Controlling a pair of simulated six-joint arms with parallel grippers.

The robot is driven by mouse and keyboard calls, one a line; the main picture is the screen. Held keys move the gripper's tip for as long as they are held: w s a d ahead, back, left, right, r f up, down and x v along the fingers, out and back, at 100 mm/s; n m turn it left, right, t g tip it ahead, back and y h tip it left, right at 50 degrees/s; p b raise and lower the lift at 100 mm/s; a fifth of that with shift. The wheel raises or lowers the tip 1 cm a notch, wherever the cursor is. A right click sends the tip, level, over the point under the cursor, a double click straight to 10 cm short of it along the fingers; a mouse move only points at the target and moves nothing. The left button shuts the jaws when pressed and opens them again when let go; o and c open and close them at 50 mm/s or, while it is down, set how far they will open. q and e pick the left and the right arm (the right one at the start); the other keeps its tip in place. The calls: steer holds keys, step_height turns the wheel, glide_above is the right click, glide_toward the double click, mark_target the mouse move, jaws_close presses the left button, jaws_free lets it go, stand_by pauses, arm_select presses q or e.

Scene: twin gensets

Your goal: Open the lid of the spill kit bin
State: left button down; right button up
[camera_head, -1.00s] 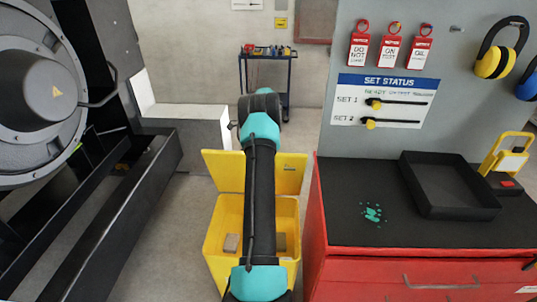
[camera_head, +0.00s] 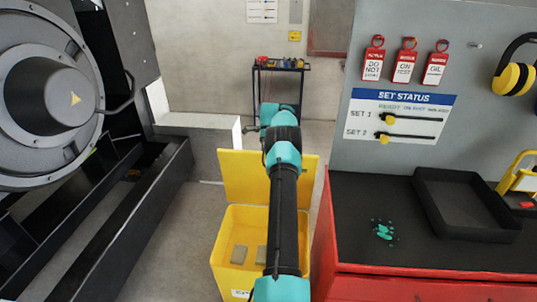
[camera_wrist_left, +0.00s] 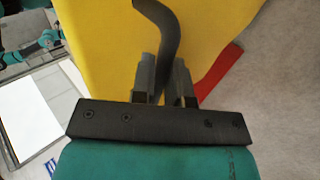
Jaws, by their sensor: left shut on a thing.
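The yellow spill kit bin (camera_head: 228,281) stands on the floor left of the red cabinet. Its yellow lid (camera_head: 238,178) stands raised at the back, and the bin's mouth is open, with grey-brown blocks (camera_head: 239,254) inside. My left arm reaches across the bin and covers part of the lid. Its fingertips are hidden in the head view. In the left wrist view, my left gripper (camera_wrist_left: 166,82) is shut on a dark curved bar, seemingly the lid handle (camera_wrist_left: 158,28), in front of a yellow surface (camera_wrist_left: 95,45). My right gripper is in no view.
The red cabinet (camera_head: 400,290) is close on the right, with a black tray (camera_head: 465,205) and a teal spill (camera_head: 383,230) on top. A dark genset frame (camera_head: 130,220) is at left. A tool cart (camera_head: 282,68) stands at the back.

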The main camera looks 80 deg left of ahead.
arm_select(q)
steer(key=shift+w+d+f, duration=0.1)
steer(key=shift+f, duration=0.4)
steer(key=c, duration=1.4)
jaws_free()
steer(key=shift+f, duration=0.1)
steer(key=shift+c, duration=0.2)
steer(key=o, duration=0.3)
steer(key=shift+r, duration=0.2)
steer(key=shift+r, duration=0.15)
